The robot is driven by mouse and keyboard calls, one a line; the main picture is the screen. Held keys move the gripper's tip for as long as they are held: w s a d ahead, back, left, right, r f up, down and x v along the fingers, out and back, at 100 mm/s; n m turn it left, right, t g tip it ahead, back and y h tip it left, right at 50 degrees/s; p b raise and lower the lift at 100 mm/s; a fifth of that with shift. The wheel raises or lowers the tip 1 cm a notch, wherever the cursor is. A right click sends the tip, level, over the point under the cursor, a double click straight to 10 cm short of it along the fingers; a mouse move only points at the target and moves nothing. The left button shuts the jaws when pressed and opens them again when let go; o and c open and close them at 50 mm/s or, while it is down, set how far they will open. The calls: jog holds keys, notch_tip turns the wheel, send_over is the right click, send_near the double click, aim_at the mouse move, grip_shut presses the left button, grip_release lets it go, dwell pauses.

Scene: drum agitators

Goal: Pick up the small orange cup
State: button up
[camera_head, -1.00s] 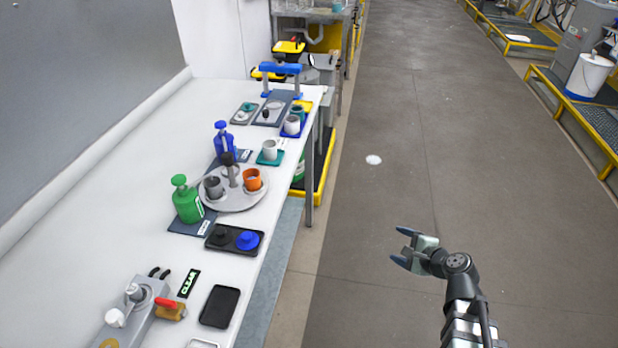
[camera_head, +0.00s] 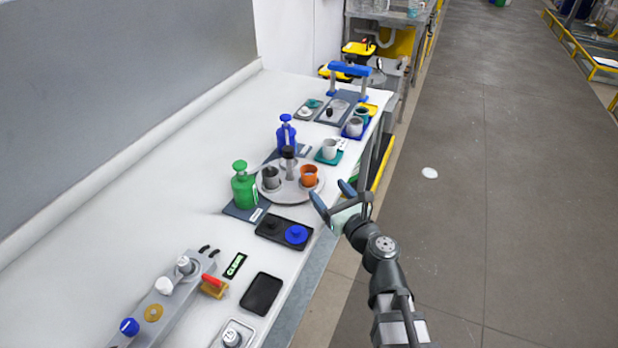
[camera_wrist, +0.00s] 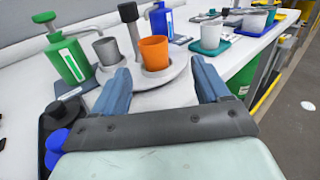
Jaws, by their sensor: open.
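The small orange cup (camera_head: 309,175) stands upright on the right side of a round grey tray (camera_head: 291,197) on the white bench. In the wrist view the orange cup (camera_wrist: 154,53) is ahead of and between my fingers, beyond their tips. My gripper (camera_head: 333,197) is open and empty at the bench's right edge, to the lower right of the cup and apart from it. Its two blue fingers also show in the wrist view (camera_wrist: 160,80). A grey cup (camera_head: 271,178) stands on the tray left of the orange one, with a dark-topped post (camera_head: 289,160) behind them.
A green pump bottle (camera_head: 244,187) stands left of the tray, a blue one (camera_head: 286,137) behind it. A black tray (camera_head: 270,232) with black and blue knobs is in front. A white cup (camera_head: 329,148) on a teal mat stands behind the orange cup.

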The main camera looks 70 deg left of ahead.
aim_at(313, 175)
jog(key=shift+s+a+r+m, duration=0.25)
jog(key=shift+s+a+m, duration=0.1)
jog(key=shift+s, duration=0.2)
jog(key=shift+s+a, duration=0.2)
jog(key=shift+a, duration=1.6)
jog(key=shift+s+a, duration=0.2)
jog(key=shift+a, duration=1.6)
jog(key=c, duration=1.1)
jog(key=shift+r, duration=0.1)
